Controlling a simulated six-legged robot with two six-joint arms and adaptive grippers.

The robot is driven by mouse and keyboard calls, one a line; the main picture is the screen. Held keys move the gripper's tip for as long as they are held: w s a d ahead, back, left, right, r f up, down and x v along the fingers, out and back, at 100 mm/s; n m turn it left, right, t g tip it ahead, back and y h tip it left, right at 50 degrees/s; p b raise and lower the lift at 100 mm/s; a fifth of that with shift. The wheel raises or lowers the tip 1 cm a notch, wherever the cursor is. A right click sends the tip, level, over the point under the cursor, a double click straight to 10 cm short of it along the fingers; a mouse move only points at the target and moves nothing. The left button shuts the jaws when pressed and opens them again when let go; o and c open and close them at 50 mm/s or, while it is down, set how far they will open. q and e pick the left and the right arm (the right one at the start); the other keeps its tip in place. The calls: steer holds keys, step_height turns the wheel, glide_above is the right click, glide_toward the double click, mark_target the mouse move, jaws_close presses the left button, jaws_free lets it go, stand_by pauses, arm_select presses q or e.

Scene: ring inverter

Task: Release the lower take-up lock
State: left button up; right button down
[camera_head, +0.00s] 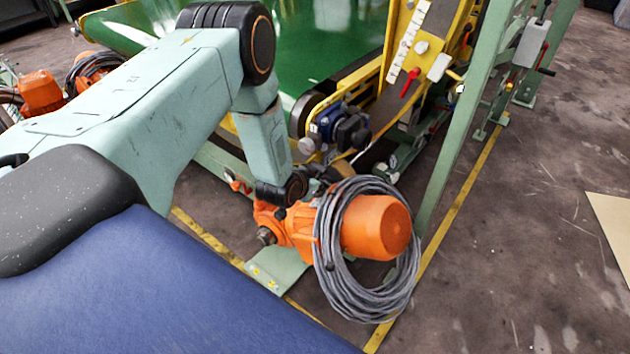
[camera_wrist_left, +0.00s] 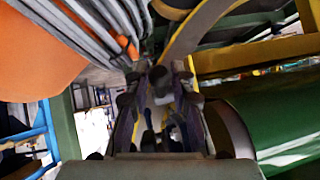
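A red handle (camera_head: 410,82) sits on the yellow inclined frame (camera_head: 430,50), below a white scale strip (camera_head: 409,42). I cannot tell which of these is the lower take-up lock. My left gripper (camera_head: 325,178) reaches down behind the orange motor and its cable coil, which partly hide it. In the left wrist view, my left gripper's fingers (camera_wrist_left: 162,82) stand apart beneath a curved yellow-edged part (camera_wrist_left: 195,30). I see nothing clearly clasped between them. My right gripper is not in view.
An orange motor (camera_head: 376,227) with a grey cable coil (camera_head: 335,265) stands close to my left gripper. A blue-black unit (camera_head: 340,127) is beside the green belt (camera_head: 325,40). A green post (camera_head: 455,130) rises at the right. Open floor (camera_head: 530,220) lies beyond it.

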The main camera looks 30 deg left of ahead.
arm_select(q)
steer(key=v, duration=1.2)
stand_by(0.6)
steer(key=s+d+f+g, duration=0.3)
steer(key=s+d, duration=0.1)
steer(key=s, duration=0.6)
steer(key=s+d+f+n+g+h, duration=0.1)
steer(key=s+d+f+g, duration=0.2)
steer(key=s, duration=0.7)
steer(key=s+d+f+g, duration=0.3)
steer(key=s+d+g, duration=0.1)
steer(key=s, duration=0.6)
steer(key=shift+d+f+n, duration=0.25)
steer(key=shift+d+n, duration=0.05)
steer(key=shift+d, duration=0.35)
steer(key=shift+s+a, duration=0.1)
steer(key=shift+a, duration=0.05)
